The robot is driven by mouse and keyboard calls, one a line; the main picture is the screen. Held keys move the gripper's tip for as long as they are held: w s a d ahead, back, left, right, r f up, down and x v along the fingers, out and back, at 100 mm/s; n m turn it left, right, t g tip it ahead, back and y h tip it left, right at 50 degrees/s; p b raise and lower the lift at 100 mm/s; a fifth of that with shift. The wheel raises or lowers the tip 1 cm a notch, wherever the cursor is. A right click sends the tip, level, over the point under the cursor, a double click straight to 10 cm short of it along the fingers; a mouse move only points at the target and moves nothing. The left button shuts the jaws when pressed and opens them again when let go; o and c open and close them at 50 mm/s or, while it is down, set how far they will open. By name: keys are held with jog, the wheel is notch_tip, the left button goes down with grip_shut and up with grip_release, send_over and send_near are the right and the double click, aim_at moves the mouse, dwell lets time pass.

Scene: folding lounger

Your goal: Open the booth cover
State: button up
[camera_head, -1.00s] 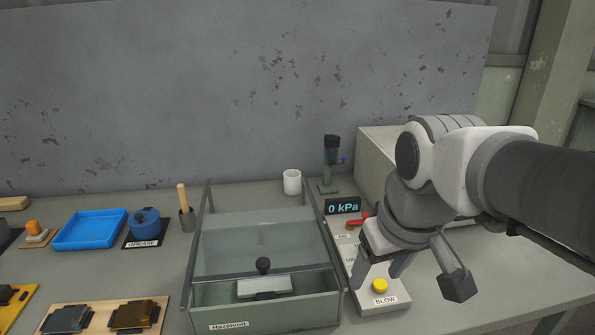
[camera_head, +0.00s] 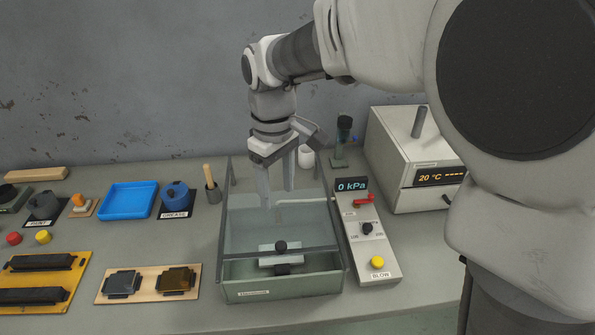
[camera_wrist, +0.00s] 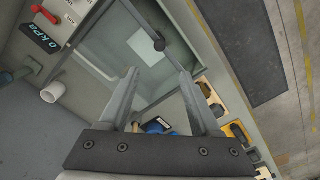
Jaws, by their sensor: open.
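The booth is a green-grey box labelled "Hazelvoid" with a clear cover (camera_head: 243,222) lying over its top, apparently closed. A dark round knob (camera_head: 280,246) stands at the front of the cover. The knob also shows in the wrist view (camera_wrist: 159,45). My gripper (camera_head: 278,200) points down above the rear part of the cover, open and empty, behind the knob. In the wrist view my gripper (camera_wrist: 158,75) has its fingers apart with the cover beyond them. I cannot tell the exact height of the fingertips above the cover.
A control panel (camera_head: 386,268) with a yellow BLOW button and a kPa display stands right of the booth. Behind it is an oven-like box (camera_head: 400,150). A white cup (camera_head: 306,158) stands behind the booth. A blue tray (camera_head: 128,201) and grease pot (camera_head: 175,196) lie left.

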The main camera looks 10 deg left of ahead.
aim_at(281, 244)
notch_tip(281, 244, down, 16)
jog(key=shift+r+b, duration=0.2)
jog(key=shift+b, duration=0.1)
grip_shut()
jog(key=shift+w, duration=0.1)
dwell(1.3)
